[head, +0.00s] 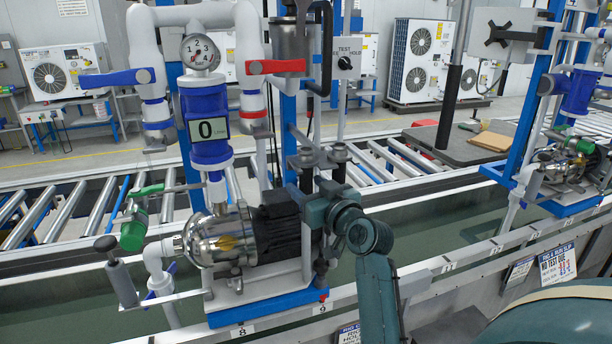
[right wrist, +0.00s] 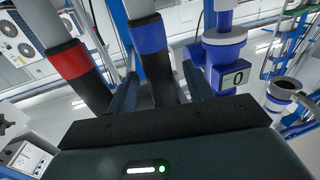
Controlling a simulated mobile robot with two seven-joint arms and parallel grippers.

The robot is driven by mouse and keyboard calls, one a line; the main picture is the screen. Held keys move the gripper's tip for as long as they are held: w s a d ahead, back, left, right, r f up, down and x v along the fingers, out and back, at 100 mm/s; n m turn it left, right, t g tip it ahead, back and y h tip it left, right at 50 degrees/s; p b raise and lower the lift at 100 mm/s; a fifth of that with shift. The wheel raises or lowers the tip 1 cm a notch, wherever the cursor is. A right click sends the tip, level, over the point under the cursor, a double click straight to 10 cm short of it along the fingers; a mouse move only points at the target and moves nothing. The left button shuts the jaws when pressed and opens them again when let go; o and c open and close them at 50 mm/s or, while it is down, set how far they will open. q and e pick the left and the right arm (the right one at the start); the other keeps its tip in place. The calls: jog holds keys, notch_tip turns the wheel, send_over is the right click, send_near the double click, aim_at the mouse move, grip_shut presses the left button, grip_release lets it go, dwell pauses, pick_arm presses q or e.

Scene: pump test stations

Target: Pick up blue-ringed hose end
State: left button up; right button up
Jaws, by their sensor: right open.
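In the right wrist view the blue-ringed hose end (right wrist: 149,38) is a pale tube with a blue band and a dark section. It lies in line with the gap between the fingers of my right gripper (right wrist: 160,92), which is open. No contact shows. A red-ringed hose (right wrist: 70,62) runs beside it on the left. In the head view my right gripper (head: 318,188) is by the right end of the pump motor, its fingertips hard to make out. I cannot tell the blue-ringed hose end apart there. My left gripper is not in view.
The steel pump (head: 218,238) and black motor (head: 276,228) stand close left of my right gripper. A roller conveyor (head: 385,160) runs behind the trough. A second station (head: 570,165) stands at right.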

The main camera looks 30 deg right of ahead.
jog(key=shift+w, duration=0.55)
jog(key=c, duration=1)
jog(key=shift+r, duration=0.1)
grip_shut()
